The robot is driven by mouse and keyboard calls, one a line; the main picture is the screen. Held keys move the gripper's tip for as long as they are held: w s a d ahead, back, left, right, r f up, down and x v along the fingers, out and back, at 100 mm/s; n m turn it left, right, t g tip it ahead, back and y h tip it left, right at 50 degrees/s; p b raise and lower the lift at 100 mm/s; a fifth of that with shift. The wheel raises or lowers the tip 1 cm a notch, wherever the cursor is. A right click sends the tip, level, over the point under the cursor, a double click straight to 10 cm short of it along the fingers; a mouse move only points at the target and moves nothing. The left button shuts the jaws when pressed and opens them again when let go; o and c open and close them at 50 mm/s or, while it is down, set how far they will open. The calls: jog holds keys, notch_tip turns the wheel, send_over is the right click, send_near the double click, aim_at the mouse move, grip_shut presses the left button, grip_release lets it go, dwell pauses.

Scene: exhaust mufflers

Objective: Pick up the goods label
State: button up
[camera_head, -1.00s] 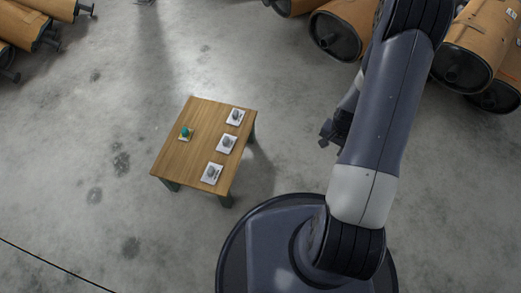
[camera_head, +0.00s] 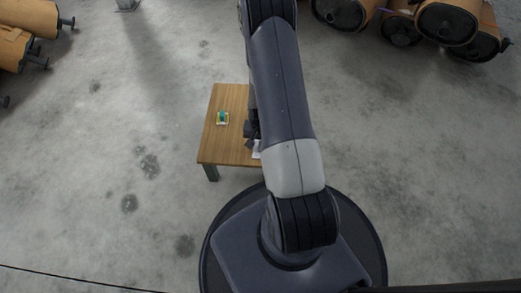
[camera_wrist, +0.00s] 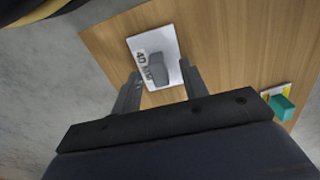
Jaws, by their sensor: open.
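In the wrist view a white label card (camera_wrist: 143,47) with dark printed characters lies on the wooden table. A grey block (camera_wrist: 160,72) stands on it. My gripper (camera_wrist: 160,70) is open and empty, its two fingers on either side of the block in the picture. I cannot tell how far above it they are. A second label, yellow and white with a teal block (camera_wrist: 282,107), lies at the right; it also shows in the head view (camera_head: 222,118). In the head view my gripper (camera_head: 250,135) is over the table, and only an edge of a white card (camera_head: 257,150) shows.
The small wooden table (camera_head: 225,145) is partly hidden by my arm, with bare wood on its left side. Brown mufflers (camera_head: 447,22) lie at the back right, and more (camera_head: 15,48) at the back left. The grey floor around the table is clear.

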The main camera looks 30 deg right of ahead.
jog(key=shift+f, duration=0.85)
jog(key=shift+r, duration=0.1)
grip_shut()
